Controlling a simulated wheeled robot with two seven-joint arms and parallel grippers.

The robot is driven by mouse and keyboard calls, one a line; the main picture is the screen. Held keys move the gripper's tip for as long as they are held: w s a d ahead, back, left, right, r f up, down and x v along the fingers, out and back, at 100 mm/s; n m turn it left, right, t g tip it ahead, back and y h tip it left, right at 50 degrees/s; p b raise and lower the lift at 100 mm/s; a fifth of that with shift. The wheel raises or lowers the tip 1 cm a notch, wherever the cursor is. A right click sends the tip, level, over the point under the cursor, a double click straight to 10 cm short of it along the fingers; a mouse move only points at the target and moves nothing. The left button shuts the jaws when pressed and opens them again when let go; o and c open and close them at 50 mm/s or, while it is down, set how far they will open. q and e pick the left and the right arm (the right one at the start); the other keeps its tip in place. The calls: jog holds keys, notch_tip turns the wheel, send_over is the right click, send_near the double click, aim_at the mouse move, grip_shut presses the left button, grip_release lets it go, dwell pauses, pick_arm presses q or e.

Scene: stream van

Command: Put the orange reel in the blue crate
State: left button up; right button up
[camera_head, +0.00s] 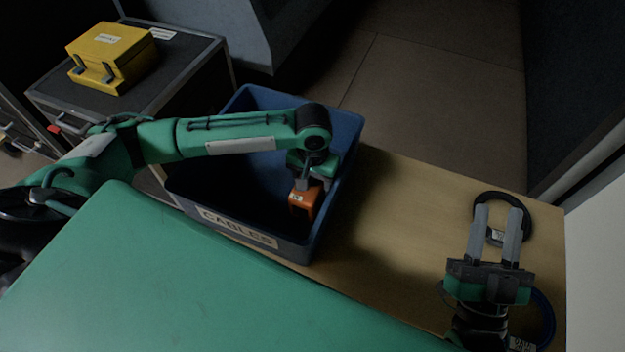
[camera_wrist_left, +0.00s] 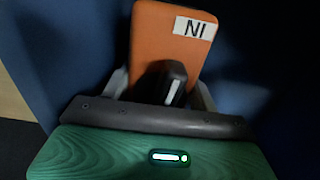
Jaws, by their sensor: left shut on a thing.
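The orange reel (camera_head: 305,203) has a white label and is at the right side of the blue crate, inside its outline in the head view. My left gripper (camera_head: 304,184) is shut on it and points down. In the left wrist view the orange reel (camera_wrist_left: 165,45) sits between the fingers, with blue crate wall (camera_wrist_left: 60,40) around it. The blue crate (camera_head: 255,238) is labelled CABLES and stands on the wooden table. How far the reel is above the crate floor I cannot tell. My right gripper (camera_head: 498,228) has its two fingers apart above the table.
A black cable coil (camera_head: 484,198) with a tag lies by my right gripper's fingers. A blue coil (camera_head: 546,318) is partly hidden below that gripper. A yellow case (camera_head: 110,57) sits on a black case at the upper left. The wooden table (camera_head: 400,235) is clear in the middle.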

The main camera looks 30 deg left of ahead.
pick_arm(q)
jog(key=shift+f, duration=0.1)
jog(key=o, duration=1.1)
pick_arm(e)
jog(key=shift+a+f+g, duration=0.15)
jog(key=shift+f+g, duration=0.15)
jog(key=shift+f, duration=0.15)
pick_arm(q)
notch_tip(320, 180, up, 5)
jog(key=shift+r+p, duration=0.1)
jog(key=shift+p, duration=0.95)
notch_tip(320, 180, up, 6)
jog(key=shift+f+p, duration=0.1)
jog(key=shift+p, duration=1)
jog(key=shift+r, duration=0.65)
pick_arm(e)
jog(key=s+a+f+g, duration=0.1)
jog(key=s+f+g, duration=0.1)
jog(key=f+g, duration=0.3)
jog(key=s+a+f+g+h, duration=0.1)
jog(key=s+a+f+g, duration=0.1)
jog(key=f+g, duration=0.4)
jog(key=shift+f+n, duration=0.3)
jog(key=shift+f, duration=2.1)
